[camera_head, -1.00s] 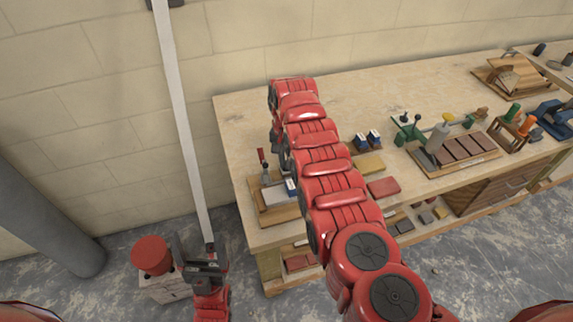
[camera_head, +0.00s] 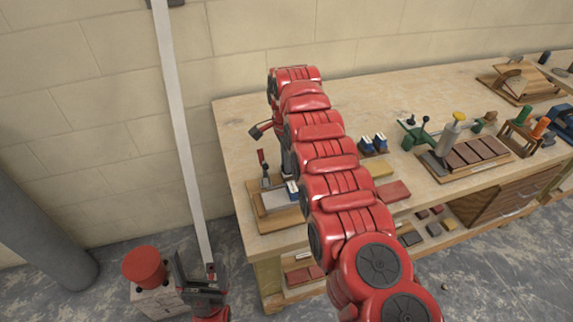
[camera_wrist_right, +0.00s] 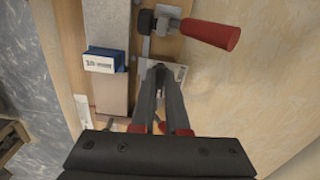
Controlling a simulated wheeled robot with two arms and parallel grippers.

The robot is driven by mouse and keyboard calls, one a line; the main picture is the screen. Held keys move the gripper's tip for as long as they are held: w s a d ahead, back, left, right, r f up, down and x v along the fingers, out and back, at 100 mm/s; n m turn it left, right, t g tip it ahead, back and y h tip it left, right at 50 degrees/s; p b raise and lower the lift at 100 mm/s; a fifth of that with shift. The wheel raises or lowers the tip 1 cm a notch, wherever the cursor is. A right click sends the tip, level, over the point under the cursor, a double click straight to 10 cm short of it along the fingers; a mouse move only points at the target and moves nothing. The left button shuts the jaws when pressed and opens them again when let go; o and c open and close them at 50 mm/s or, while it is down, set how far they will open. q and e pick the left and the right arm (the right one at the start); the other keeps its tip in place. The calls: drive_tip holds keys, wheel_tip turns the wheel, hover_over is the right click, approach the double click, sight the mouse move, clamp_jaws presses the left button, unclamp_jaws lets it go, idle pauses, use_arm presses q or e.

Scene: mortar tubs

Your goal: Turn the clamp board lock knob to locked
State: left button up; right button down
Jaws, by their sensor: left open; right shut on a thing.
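The clamp board (camera_head: 289,217) is a wooden board with a pale bar, at the near left corner of the bench. Its red-handled toggle clamp (camera_head: 262,158) stands upright there; the red handle (camera_wrist_right: 208,34) also shows in the right wrist view. A blue block with a white label (camera_wrist_right: 100,60) sits on the bar. My right gripper (camera_wrist_right: 160,72) is shut on the lock knob over a small metal plate (camera_wrist_right: 180,73). The fingertips mostly hide the knob, so its setting cannot be read. My left gripper (camera_head: 197,272) is open and empty, left of the bench.
A pale upright strip (camera_head: 180,120) rises behind that gripper. On the bench (camera_head: 235,115), coloured blocks and a green-handled fixture stand right of my right arm.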

drive_tip(key=shift+m, duration=0.5)
drive_tip(key=c, duration=0.9)
unclamp_jaws()
wheel_tip(320, 180, up, 3)
drive_tip(key=shift+w+f, duration=0.1)
drive_tip(key=shift+f, duration=0.05)
wheel_tip(320, 180, up, 3)
drive_tip(key=shift+f+p, duration=0.1)
drive_tip(key=shift+p, duration=1.05)
wheel_tip(320, 180, up, 12)
drive_tip(key=p, duration=1.2)
